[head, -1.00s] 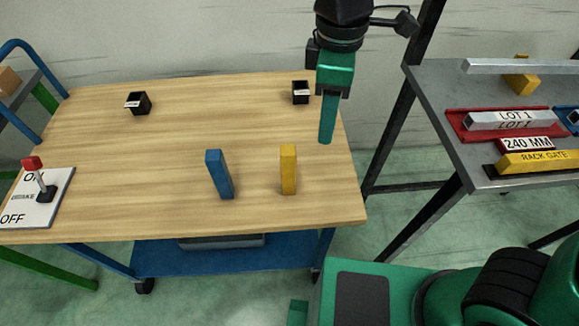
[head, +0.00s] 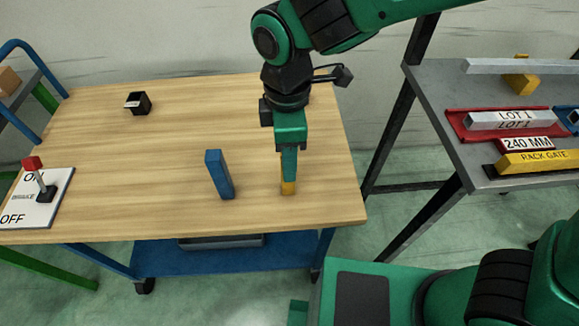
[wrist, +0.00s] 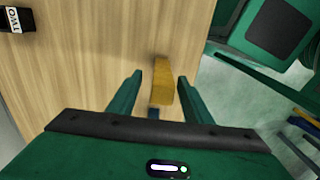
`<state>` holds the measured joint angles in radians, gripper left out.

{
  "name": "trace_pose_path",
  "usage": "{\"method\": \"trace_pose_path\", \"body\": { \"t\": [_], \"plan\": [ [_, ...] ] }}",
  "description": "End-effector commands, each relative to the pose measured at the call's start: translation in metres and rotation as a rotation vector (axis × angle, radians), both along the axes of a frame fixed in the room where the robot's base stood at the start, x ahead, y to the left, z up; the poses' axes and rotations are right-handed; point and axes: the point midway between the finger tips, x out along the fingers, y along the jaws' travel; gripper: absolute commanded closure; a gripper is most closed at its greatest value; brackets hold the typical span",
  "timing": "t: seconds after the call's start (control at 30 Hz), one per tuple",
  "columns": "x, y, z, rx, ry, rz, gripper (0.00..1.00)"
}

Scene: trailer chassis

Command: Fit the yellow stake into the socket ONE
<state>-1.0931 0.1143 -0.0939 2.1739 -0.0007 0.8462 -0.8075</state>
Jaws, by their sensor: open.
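The yellow stake (head: 288,188) stands upright on the table near its front right; my gripper hides its upper part in the head view. My gripper (head: 288,177) is over it, pointing down and open. In the wrist view the yellow stake (wrist: 162,80) lies between the two spread fingers of my gripper (wrist: 160,76), with a gap at each side. A black socket (head: 137,103) with a white label too small to read is at the back left of the table. Another black socket (wrist: 16,18), labelled TWO, shows in the wrist view; my arm hides it in the head view.
A blue stake (head: 219,174) stands left of the yellow one; a bit of it (wrist: 153,113) shows in the wrist view. A brake lever panel (head: 38,197) is at the left edge. A grey side bench (head: 480,176) stands right. The middle of the wooden table (head: 150,160) is clear.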

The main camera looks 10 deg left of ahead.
Motion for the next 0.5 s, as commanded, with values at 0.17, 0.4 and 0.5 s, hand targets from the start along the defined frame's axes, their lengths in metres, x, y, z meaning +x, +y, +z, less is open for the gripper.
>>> {"method": "trace_pose_path", "body": {
  "t": [0.17,0.4,0.5],
  "plan": [
    [-0.002,0.000,-0.025,-0.003,0.001,0.000,0.55],
    [-0.002,0.000,-0.034,-0.001,0.000,0.000,0.55],
    [-0.002,0.000,-0.033,-0.001,0.000,0.000,0.55]
  ]
}}
